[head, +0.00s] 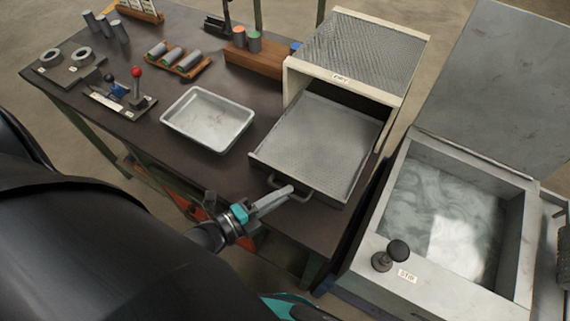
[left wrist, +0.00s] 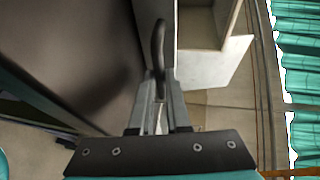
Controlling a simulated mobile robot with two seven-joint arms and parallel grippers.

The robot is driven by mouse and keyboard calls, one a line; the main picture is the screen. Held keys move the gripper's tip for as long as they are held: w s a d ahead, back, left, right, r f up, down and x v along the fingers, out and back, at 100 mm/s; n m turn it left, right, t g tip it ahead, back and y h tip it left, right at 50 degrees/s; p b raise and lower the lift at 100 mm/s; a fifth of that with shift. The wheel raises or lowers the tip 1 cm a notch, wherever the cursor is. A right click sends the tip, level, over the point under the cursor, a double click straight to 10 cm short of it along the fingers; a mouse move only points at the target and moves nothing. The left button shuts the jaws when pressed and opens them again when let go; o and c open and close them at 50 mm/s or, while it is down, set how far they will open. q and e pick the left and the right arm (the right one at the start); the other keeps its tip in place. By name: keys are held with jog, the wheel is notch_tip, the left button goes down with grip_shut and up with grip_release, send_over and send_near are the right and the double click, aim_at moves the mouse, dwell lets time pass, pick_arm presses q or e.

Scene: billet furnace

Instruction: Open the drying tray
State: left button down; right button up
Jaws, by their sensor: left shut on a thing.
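The drying tray (head: 325,143) is a grey mesh drawer in the cream box labelled DRY (head: 352,62). It stands well out of the box, and its mesh bottom is bare. Its curved handle (head: 302,197) is on the front edge; the handle also shows in the left wrist view (left wrist: 158,45). My left gripper (head: 288,190) is shut on the handle, with the fingers (left wrist: 160,92) on either side of it. The fingers partly hide the handle in the head view. My right gripper does not show.
An empty metal pan (head: 208,118) lies left of the tray on the dark table (head: 110,60). A lever panel (head: 122,98) and small cylinders in racks (head: 180,60) stand farther left and back. An open tank (head: 445,215) with a black STIR knob (head: 398,249) is at the right.

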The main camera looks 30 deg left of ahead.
pick_arm(q)
jog(key=c, duration=0.9)
grip_release()
jog(key=v, duration=1.5)
jog(key=shift+s+r, duration=0.1)
